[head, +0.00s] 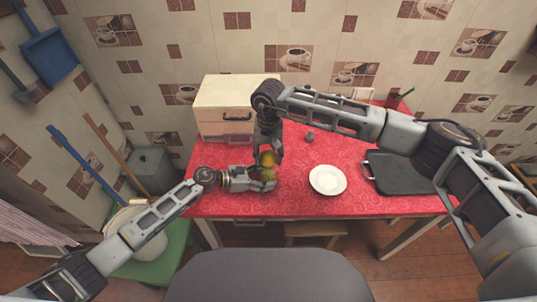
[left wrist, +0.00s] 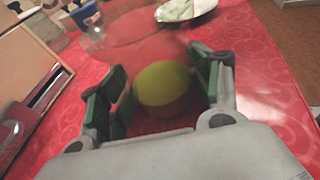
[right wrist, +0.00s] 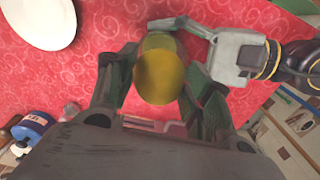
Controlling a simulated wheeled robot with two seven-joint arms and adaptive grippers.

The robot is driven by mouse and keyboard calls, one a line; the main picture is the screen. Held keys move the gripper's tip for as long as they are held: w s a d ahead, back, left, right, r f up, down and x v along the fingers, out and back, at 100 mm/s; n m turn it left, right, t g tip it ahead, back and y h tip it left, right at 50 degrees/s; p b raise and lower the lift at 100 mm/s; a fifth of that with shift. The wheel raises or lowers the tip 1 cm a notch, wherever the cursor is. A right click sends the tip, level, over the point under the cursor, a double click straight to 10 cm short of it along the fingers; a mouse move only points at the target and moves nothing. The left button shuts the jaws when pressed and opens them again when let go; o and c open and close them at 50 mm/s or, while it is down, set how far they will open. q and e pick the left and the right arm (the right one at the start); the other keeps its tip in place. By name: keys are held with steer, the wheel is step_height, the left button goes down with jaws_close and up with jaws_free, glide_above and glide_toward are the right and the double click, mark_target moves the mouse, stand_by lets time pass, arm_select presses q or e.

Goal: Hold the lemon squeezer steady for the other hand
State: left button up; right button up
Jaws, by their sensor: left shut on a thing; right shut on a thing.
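My left gripper (head: 267,180) is shut on an olive-yellow rounded thing (left wrist: 165,86), apparently the lemon squeezer, above the red table. It also shows in the right wrist view (right wrist: 158,41) behind a yellow rounded thing. My right gripper (head: 268,151) points down from above and is shut on that yellow rounded thing (right wrist: 160,77), which also shows in the head view (head: 267,159). The two things are close together, one above the other; I cannot tell whether they touch. Fingers hide parts of both.
A white plate (head: 328,180) lies right of the grippers, with a dark tray (head: 400,173) further right. A drawer box (head: 225,93) stands at the back left. A blue-lidded jar (right wrist: 30,127) shows in the right wrist view. The red table (head: 300,207) is clear along its front.

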steer(key=shift+r, duration=0.95)
steer(key=shift+f, duration=1)
stand_by(1.5)
steer(key=shift+r, duration=1)
steer(key=shift+r, duration=0.1)
steer(key=shift+r, duration=1.35)
arm_select(q)
steer(key=o, duration=0.9)
